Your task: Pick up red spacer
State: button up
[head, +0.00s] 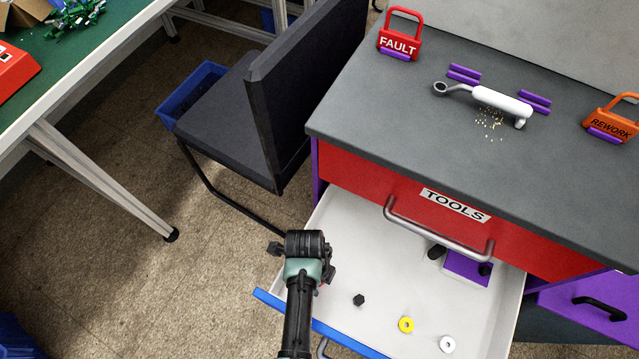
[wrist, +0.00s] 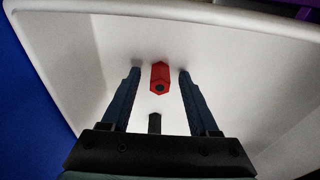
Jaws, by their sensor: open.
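The red spacer (wrist: 159,76) is a small hexagonal piece with a dark hole in its end. In the wrist view it lies on the white drawer floor, between and slightly beyond my open fingertips, with a clear space to each side. My gripper (wrist: 160,75) is open and empty, pointing down into the drawer. In the head view my gripper (head: 308,284) is over the left part of the open drawer (head: 345,225) and hides nearly all of the red spacer. I cannot tell the exact height of the fingertips above the drawer floor.
A black spacer (head: 359,300), a yellow washer (head: 406,324) and a white washer (head: 447,344) lie to the right in the drawer. A purple block (head: 468,268) is at its back. A chair (head: 225,115) stands left.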

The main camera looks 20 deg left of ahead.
grip_shut()
dwell(0.3)
